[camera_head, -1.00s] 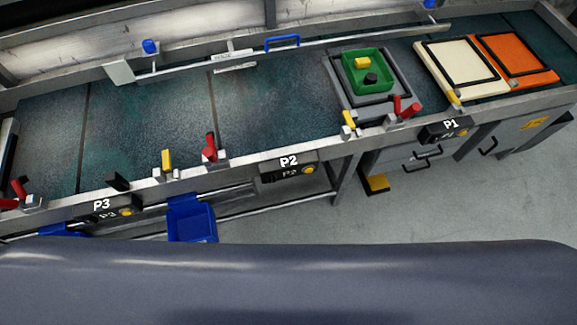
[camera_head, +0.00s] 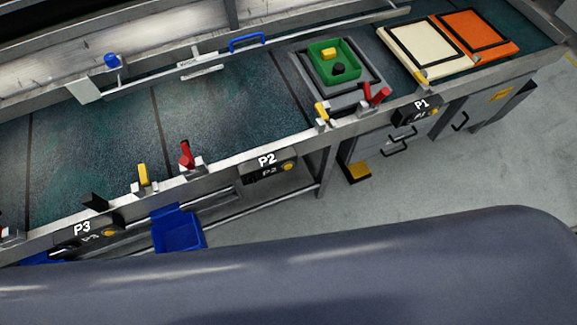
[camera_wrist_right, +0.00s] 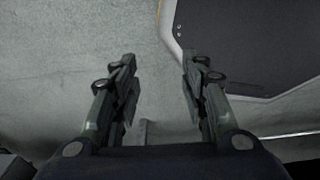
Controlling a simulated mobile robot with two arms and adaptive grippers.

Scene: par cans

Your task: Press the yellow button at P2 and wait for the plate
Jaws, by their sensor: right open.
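The yellow button (camera_head: 288,167) sits on the right end of the dark P2 box (camera_head: 268,170), on the front rail of the conveyor. A grey plate (camera_head: 372,97) lies on the belt near P1, with a green tray (camera_head: 320,72) on it that holds a yellow block and a black round piece. A cream plate (camera_head: 400,38) and an orange plate (camera_head: 462,22) lie farther right. My right gripper (camera_wrist_right: 160,75) is open and empty in the right wrist view, over grey floor. Neither gripper shows in the head view.
Red and yellow levers (camera_head: 186,155) stand along the front rail. A blue bin (camera_head: 180,232) hangs below it. A P3 box (camera_head: 85,240) is at left and a P1 box (camera_head: 417,110) at right. The belt behind P2 (camera_head: 215,110) is bare.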

